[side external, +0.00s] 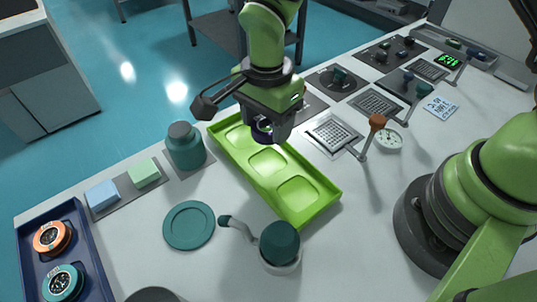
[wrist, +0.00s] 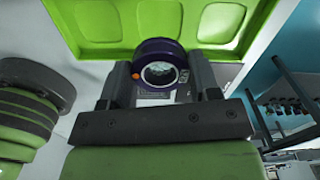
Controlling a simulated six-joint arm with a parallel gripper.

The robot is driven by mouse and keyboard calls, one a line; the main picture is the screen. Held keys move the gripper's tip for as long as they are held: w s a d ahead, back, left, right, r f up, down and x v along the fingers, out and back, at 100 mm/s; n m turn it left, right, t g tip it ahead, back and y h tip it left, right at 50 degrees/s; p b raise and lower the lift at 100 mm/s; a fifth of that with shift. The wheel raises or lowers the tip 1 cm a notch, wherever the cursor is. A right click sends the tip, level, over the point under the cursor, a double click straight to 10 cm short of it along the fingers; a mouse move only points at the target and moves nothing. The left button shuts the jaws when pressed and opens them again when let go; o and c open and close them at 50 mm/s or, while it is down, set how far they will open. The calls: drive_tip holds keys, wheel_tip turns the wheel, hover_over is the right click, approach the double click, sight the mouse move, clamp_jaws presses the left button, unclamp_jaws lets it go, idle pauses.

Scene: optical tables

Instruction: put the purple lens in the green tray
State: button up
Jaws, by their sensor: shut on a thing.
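The purple lens (wrist: 160,66) is a dark purple ring with a clear centre and an orange dot on its left side. My gripper (wrist: 160,78) is shut on it, with one finger at each side in the wrist view. In the side external view my gripper (side external: 266,132) is over the far part of the green tray, and the purple lens (side external: 262,128) shows only partly beneath it. The green tray (side external: 325,203) is a long shallow tray with several square recesses. It also fills the top of the wrist view (wrist: 125,42). I cannot tell whether the lens touches the tray.
A teal jar (side external: 185,147) stands left of the tray. A teal disc (side external: 189,225) and a teal-topped item with a handle (side external: 279,243) are in front of it. A navy tray (side external: 28,262) holds two round lenses at the left.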

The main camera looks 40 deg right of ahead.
sight(268, 163)
wheel_tip(268, 163, down, 8)
drive_tip(key=shift+r, duration=0.1)
drive_tip(key=shift+f, duration=0.2)
drive_tip(key=o, duration=1)
wheel_tip(268, 163, up, 12)
drive_tip(key=shift+d+r, duration=0.1)
drive_tip(key=shift+r, duration=0.15)
